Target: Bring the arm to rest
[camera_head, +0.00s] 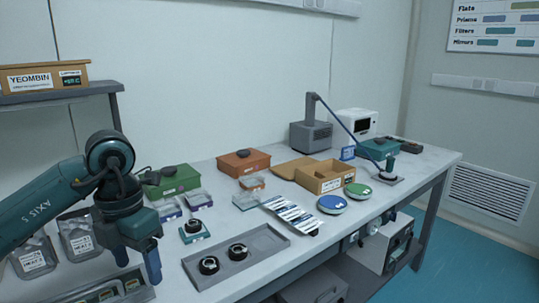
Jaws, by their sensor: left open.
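My left arm comes in from the left with its teal and black links. My left gripper (137,264) points down at the near left part of the table, its two teal fingers apart and nothing between them. The fingers hang beside a grey tray (265,240) that holds two black round mounts (209,265) (238,252). A small case with compartments (112,291) is just below and left of the fingers. The arm hides part of the table and the clear bags behind it. My right gripper is not in view.
A green box (172,180), an orange box (243,162) and an open cardboard box (325,176) stand along the back. Blue and green round containers (332,204) (358,191) and a lamp (350,130) are to the right. A shelf (60,96) rises behind the arm.

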